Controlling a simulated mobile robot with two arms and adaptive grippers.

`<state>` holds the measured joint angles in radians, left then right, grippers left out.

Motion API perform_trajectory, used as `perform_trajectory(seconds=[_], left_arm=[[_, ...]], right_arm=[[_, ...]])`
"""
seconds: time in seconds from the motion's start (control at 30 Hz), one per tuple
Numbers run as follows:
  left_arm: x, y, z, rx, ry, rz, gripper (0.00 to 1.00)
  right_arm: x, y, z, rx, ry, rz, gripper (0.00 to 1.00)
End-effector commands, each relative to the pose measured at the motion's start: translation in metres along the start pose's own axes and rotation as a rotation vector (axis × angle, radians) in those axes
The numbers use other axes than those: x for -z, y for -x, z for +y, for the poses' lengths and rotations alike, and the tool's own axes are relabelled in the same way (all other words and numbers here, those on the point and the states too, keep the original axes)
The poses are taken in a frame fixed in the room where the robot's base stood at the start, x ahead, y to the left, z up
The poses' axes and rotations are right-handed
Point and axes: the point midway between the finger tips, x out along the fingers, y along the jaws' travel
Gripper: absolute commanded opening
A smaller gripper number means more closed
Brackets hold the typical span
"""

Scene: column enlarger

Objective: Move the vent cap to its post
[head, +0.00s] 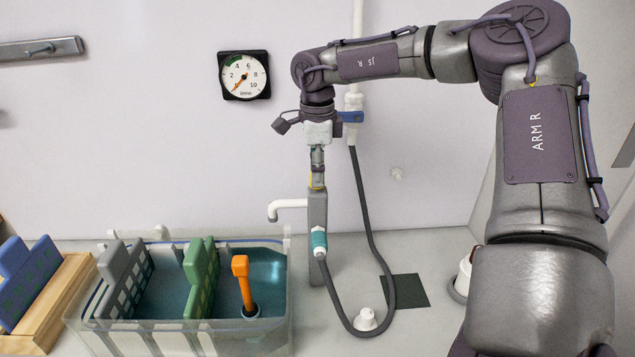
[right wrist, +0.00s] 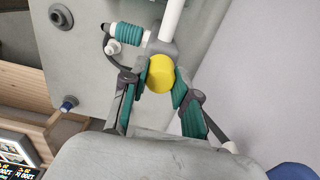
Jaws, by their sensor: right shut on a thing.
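A yellow round cap, which I take to be the vent cap (right wrist: 160,74), sits between the teal-padded fingers of my right gripper (right wrist: 161,82) in the right wrist view. My right gripper (head: 317,178) is shut on it and points straight down in the head view. Only a thin yellow edge of the cap shows there, at the top of an upright grey block (head: 318,235). I cannot tell whether cap and block touch. No post is clearly identifiable. A white knob (head: 365,320) stands on the bench to the right of the block. My left gripper is out of view.
A dark hose (head: 368,220) loops from a white wall pipe to a teal connector (head: 319,241) on the block. A white spout (head: 286,206) juts left. A clear water tank (head: 290,300) with racks and an orange handle (head: 241,270) stands left. A dark square (head: 404,290) lies right.

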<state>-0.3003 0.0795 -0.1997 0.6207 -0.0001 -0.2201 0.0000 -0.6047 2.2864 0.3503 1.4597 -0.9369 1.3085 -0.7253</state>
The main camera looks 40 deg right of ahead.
Motion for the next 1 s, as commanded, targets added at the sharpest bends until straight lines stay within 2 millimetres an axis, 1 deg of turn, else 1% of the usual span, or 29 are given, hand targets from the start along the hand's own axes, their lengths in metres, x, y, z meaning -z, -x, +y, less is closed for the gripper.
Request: perform_trajectory(seconds=[0.1, 0.73, 0.83, 1.0], left_arm=[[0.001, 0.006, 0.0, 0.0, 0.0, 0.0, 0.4], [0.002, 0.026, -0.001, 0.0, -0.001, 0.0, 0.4], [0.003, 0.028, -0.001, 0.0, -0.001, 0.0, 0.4], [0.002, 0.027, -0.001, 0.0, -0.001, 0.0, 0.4]], right_arm=[[0.0, 0.008, 0.0, 0.001, 0.0, 0.0, 0.0], [0.0, 0.04, 0.0, 0.0, 0.0, 0.0, 0.0], [0.0, 0.043, 0.0, 0.0, 0.0, 0.001, 0.0], [0.0, 0.043, 0.0, 0.0, 0.0, 0.0, 0.0]])
